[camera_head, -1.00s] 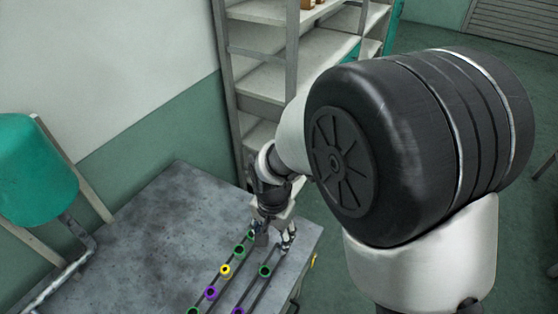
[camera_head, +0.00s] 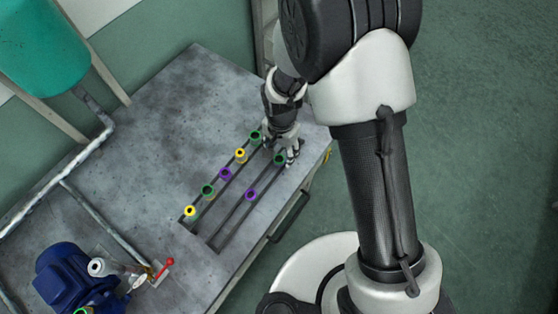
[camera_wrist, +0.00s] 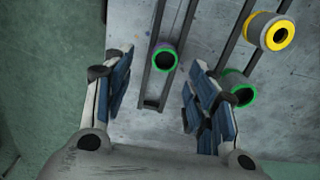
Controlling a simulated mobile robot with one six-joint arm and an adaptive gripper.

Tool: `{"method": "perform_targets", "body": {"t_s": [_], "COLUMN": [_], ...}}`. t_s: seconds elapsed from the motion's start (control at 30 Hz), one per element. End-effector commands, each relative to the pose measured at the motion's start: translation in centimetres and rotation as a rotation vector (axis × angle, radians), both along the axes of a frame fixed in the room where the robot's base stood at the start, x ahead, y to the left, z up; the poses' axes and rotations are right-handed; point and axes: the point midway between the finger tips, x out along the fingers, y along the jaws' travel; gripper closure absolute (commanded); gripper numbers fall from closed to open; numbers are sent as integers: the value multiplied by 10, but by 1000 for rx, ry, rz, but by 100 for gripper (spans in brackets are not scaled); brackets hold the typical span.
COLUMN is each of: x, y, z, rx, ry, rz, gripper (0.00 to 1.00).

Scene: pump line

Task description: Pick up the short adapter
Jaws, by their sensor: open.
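Several round adapters with coloured rings stand in two rails on the grey table. In the wrist view, one green-ringed adapter (camera_wrist: 165,59) stands in one rail, ahead of my gripper (camera_wrist: 160,92) and in line with the gap between its fingers. It also shows beside the fingers in the head view (camera_head: 280,159). My gripper (camera_head: 281,149) is open and empty. In the other rail, another green-ringed adapter (camera_wrist: 240,92) is partly hidden behind a finger, with a yellow-ringed adapter (camera_wrist: 270,32) beyond it. I cannot tell from the frames which one is called short.
In the head view, a purple-ringed adapter (camera_head: 251,194) shares the shorter row. A blue pump (camera_head: 66,277) and a red-handled valve (camera_head: 166,266) stand at the table's (camera_head: 170,120) near left. A teal tank (camera_head: 40,45) stands behind. The table's middle left is clear.

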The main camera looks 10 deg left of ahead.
Motion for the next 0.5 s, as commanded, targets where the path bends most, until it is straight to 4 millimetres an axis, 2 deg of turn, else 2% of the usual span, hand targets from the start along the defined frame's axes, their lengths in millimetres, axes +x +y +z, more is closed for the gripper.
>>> {"method": "perform_targets", "body": {"t_s": [0.13,0.37,0.5], "x": [1,4,4], "y": [2,6,6], "z": [-11,-47,-52], "rx": [-1,-1,-1], "ry": [0,2,0], "rz": [0,-1,0], "gripper": [47,47,47]}}
